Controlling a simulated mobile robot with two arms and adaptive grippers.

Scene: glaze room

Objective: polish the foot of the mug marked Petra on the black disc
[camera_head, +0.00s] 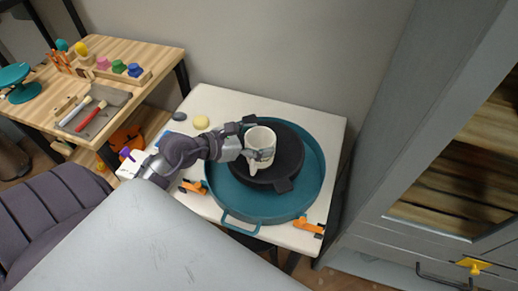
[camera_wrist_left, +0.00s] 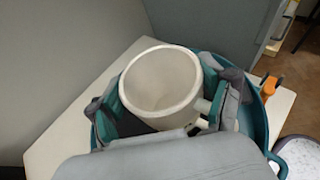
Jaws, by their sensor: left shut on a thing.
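A white mug (camera_head: 261,140) stands upright, mouth up, over the black disc (camera_head: 290,152), in the round teal basin. My left gripper (camera_head: 256,146) is shut on the mug, with its fingers on opposite sides of the wall. The left wrist view shows the mug's empty inside (camera_wrist_left: 160,78) between the two padded fingers, its handle at the lower right beside one finger. No name is readable on the mug. Its foot is hidden, so I cannot tell whether it touches the disc. My right gripper is not in view.
The teal basin (camera_head: 313,180) sits on a white table (camera_head: 328,125) with orange clamps (camera_head: 308,227) at its front. A yellow sponge-like piece (camera_head: 201,122) and a dark stone (camera_head: 179,116) lie at left. A wooden bench (camera_head: 150,58) holds tools. A grey cabinet (camera_head: 420,190) stands right.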

